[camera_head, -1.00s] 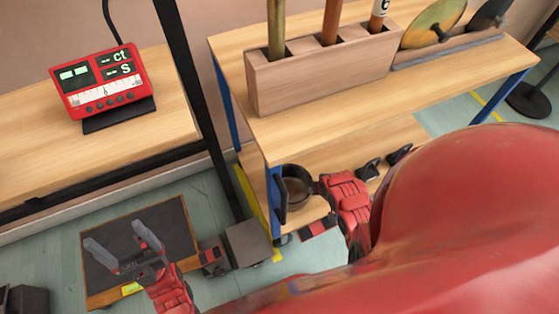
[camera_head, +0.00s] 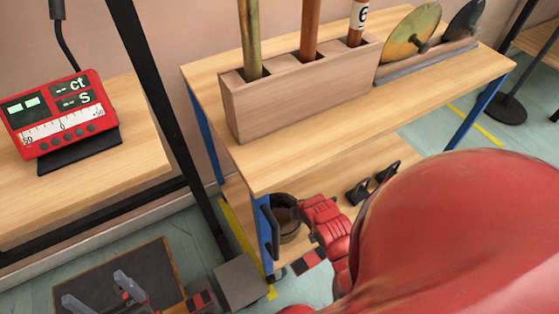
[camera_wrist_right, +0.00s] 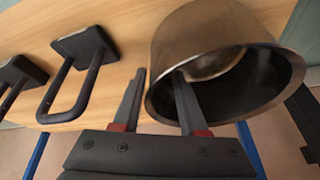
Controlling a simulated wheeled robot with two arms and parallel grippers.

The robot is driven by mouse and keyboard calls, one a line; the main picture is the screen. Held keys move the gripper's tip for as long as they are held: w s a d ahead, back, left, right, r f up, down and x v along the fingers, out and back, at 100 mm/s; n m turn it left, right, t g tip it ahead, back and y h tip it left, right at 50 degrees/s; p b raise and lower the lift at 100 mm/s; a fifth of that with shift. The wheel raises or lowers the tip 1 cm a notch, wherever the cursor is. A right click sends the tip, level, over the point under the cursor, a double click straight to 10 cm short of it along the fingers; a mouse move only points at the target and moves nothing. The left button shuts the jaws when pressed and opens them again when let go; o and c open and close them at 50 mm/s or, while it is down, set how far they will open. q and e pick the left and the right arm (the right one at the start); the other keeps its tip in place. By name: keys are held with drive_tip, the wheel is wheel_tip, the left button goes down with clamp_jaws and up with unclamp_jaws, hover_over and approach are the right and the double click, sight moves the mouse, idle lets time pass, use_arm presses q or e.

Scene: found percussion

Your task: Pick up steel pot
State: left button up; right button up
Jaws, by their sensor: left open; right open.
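The steel pot (camera_head: 284,232) stands at the left end of the low wooden shelf in the head view, partly hidden by the shelf's blue leg and my right gripper. In the right wrist view the pot (camera_wrist_right: 205,35) fills the upper right, its dark mouth towards the camera. My right gripper (camera_wrist_right: 158,75) is open, with one finger over the pot's mouth and the other outside its wall. The rim lies between them; I cannot tell whether they touch it. My left gripper (camera_head: 98,290) is open and empty, low at the left, over a dark mat.
A wooden block (camera_head: 305,88) with upright sticks stands on the upper shelf, beside cymbal-like discs (camera_head: 412,35). Black U-shaped handled pieces (camera_wrist_right: 85,65) stand near the pot. A red display unit (camera_head: 60,112) sits on the left table. The dark mat (camera_head: 130,270) lies on the floor.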

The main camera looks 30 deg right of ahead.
sight(280, 204)
drive_tip(key=x, duration=0.1)
drive_tip(key=b+x, duration=0.2)
drive_tip(key=x, duration=0.1)
drive_tip(key=shift+d+f, duration=0.1)
drive_tip(key=shift+d, duration=0.25)
drive_tip(key=shift+w+f, duration=0.15)
drive_tip(key=shift+f, duration=0.1)
clamp_jaws()
drive_tip(key=shift+r, duration=0.1)
idle(0.7)
